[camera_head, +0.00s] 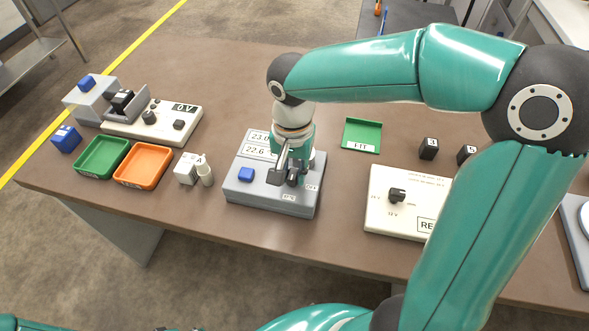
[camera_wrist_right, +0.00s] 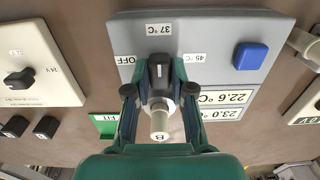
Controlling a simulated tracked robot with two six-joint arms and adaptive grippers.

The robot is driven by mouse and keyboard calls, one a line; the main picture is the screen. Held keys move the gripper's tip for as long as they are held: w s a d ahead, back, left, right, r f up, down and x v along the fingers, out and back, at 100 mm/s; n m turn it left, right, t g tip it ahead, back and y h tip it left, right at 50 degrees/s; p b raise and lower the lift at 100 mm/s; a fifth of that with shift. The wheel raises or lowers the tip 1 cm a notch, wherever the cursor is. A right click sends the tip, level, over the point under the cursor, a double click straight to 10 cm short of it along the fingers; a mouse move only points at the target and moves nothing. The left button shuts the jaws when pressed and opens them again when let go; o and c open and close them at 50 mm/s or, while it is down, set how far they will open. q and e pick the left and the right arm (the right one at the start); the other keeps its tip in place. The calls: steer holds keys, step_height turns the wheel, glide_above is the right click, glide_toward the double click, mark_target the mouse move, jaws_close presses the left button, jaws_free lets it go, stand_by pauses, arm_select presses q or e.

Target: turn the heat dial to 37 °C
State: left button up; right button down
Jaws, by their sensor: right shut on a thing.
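The heat dial (camera_wrist_right: 159,72) is a dark knob on a grey heater unit (camera_head: 243,197). In the right wrist view, its pale pointer mark faces the 37 °C label (camera_wrist_right: 159,30). The OFF label (camera_wrist_right: 125,60) and the 45 °C label (camera_wrist_right: 194,58) lie to either side. My right gripper (camera_wrist_right: 158,78) is shut on the dial, one finger on each side. In the head view, the gripper (camera_head: 291,178) partly hides the dial. The heater's displays (camera_wrist_right: 225,97) read 22.6 °C and 23.0 °C. My left gripper is not in view.
A pale cylinder marked B (camera_wrist_right: 160,124) shows between the fingers in the wrist view; its support is hidden. A blue button (camera_head: 246,174) is on the heater.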

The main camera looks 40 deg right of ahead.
mark_target(292, 173)
steer(key=shift+w+r, duration=0.1)
steer(key=c, duration=1)
jaws_free()
step_height(292, 173, up, 12)
